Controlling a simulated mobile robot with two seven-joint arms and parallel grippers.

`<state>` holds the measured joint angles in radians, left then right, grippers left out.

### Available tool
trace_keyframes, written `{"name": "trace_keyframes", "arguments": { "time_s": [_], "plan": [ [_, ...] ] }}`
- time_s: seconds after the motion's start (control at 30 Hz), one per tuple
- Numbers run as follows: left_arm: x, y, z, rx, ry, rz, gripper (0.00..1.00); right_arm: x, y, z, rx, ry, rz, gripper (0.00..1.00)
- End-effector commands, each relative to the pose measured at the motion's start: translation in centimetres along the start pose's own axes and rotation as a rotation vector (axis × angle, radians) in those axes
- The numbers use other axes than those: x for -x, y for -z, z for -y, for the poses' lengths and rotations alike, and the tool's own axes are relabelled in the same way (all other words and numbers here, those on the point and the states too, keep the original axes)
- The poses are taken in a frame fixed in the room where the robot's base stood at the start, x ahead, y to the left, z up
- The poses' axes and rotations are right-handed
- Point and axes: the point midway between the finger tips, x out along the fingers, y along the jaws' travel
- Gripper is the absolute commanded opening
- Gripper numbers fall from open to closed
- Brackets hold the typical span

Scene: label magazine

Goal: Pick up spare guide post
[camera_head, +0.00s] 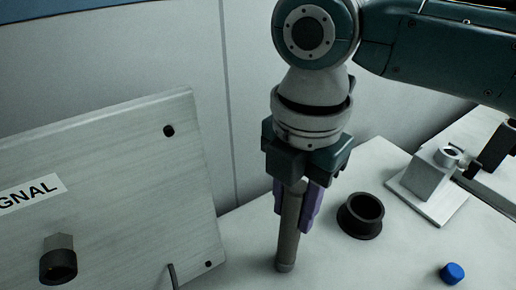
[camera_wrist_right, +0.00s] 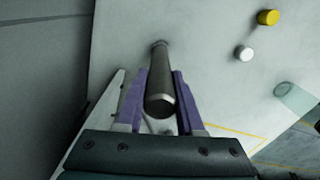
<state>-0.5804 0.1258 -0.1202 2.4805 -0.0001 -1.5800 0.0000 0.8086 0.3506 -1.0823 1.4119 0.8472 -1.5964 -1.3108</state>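The spare guide post (camera_head: 287,240) is a dark grey cylinder standing upright on the light worktop, its lower end at or very near the surface. My right gripper (camera_head: 298,205) comes down over its upper part, purple fingers on either side. In the right wrist view the post (camera_wrist_right: 160,85) runs between the two purple fingers (camera_wrist_right: 160,88), which lie close against its sides with no clear gap, so the gripper looks shut on it. My left gripper is not in view.
A pale panel (camera_head: 110,180) with a label and a dark knob (camera_head: 58,264) stands at left. A black ring (camera_head: 361,215), a blue cap (camera_head: 452,273) and a grey block fixture (camera_head: 428,178) are at right. The wrist view shows yellow (camera_wrist_right: 268,17) and white (camera_wrist_right: 244,54) caps.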

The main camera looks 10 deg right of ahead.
Motion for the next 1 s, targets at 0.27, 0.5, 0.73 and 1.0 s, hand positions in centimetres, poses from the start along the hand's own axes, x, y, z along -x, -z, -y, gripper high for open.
{"name": "trace_keyframes", "arguments": {
  "time_s": [0.27, 0.5, 0.73, 1.0],
  "plan": [
    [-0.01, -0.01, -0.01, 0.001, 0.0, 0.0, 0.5, 0.02, -0.01, 0.0, 0.0, 0.0, 0.0, 0.01],
    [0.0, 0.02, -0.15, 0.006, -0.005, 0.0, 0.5, 0.02, -0.01, 0.01, 0.0, 0.0, 0.0, 0.0],
    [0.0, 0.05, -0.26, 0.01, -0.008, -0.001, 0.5, 0.03, -0.01, 0.0, 0.0, 0.0, 0.0, 0.0],
    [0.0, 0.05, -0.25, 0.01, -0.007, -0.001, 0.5, 0.03, -0.01, 0.0, 0.0, 0.0, 0.0, 0.0]
  ]
}}
